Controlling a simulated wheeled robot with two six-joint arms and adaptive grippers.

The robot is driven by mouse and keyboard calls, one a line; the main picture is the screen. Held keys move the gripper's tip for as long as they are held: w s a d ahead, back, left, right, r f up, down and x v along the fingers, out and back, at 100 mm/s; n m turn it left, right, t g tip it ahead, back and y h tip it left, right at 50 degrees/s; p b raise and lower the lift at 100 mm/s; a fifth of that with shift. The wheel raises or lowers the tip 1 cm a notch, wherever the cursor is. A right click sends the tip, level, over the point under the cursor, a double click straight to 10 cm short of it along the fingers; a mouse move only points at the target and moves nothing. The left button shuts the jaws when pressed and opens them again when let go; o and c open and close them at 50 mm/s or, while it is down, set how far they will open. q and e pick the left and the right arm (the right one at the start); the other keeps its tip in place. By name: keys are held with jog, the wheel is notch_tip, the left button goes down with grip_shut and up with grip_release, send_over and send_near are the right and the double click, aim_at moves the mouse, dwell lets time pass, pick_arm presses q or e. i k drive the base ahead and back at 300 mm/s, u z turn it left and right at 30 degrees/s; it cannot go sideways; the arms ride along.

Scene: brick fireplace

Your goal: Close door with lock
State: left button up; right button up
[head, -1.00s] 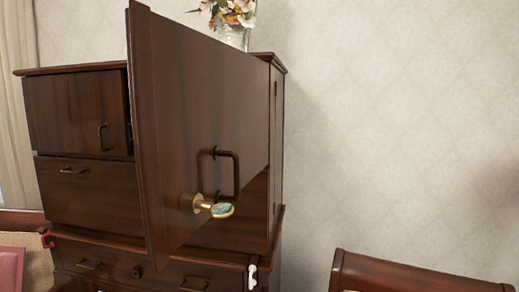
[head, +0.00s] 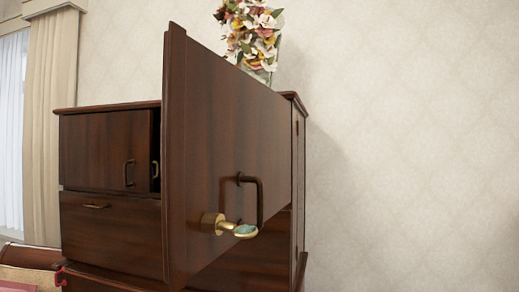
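The dark wooden door (head: 215,130) of a cabinet stands wide open in the head view, swung out toward me, hinged on the cabinet's right side. It carries a dark bar handle (head: 260,202) and, beside it, a brass lock knob or key (head: 228,229) with a greenish end. The cabinet (head: 112,225) is behind the door, which hides part of its front. Neither of my grippers shows in this view.
A vase of flowers (head: 252,35) stands on top of the cabinet. Another smaller door (head: 108,150) and a drawer (head: 108,232) are at the left. A curtain (head: 50,120) hangs at far left. The right side shows bare wall.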

aim_at(225, 134)
jog(key=z, duration=1.35)
jog(key=k, duration=0.9)
jog(key=u, duration=1.25)
jog(key=i, duration=0.5)
jog(key=u, duration=0.05)
